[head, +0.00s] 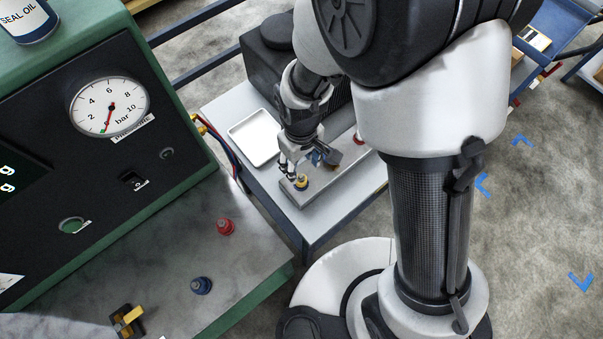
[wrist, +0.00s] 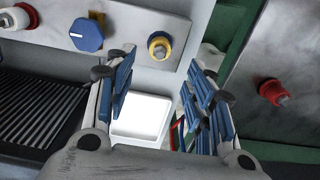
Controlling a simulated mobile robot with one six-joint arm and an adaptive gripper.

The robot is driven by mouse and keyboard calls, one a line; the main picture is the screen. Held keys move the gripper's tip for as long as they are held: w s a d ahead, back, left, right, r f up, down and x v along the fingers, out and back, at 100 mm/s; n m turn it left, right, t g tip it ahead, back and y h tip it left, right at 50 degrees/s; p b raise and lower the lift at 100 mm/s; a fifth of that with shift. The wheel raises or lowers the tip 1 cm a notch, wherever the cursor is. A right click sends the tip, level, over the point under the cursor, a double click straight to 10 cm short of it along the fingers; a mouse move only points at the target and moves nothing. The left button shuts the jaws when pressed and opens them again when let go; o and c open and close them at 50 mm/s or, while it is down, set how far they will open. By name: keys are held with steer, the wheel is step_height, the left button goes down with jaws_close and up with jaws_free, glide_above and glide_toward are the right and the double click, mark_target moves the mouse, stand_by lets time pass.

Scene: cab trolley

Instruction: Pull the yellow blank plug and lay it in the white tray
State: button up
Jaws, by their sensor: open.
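The yellow blank plug (head: 301,182) stands in the grey metal block (head: 292,197) on the trolley, near the block's front end.
A blue knob (wrist: 86,34) and a red fitting (wrist: 17,19) sit along the block beside the yellow plug. A green-edged bench (head: 160,275) with a red plug (head: 226,227) and a blue plug (head: 201,286) stands to the left. A dark box (head: 262,66) stands behind.

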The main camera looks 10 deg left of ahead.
mark_target(301, 176)
steer(key=shift+f, duration=0.15)
step_height(301, 176, down, 9)
steer(key=b, duration=0.7)
steer(key=shift+r, duration=0.2)
stand_by(0.5)
jaws_close()
stand_by(0.4)
steer(key=shift+r, duration=0.1)
steer(key=shift+r+p, duration=2.35)
steer(key=shift+r, duration=0.55)
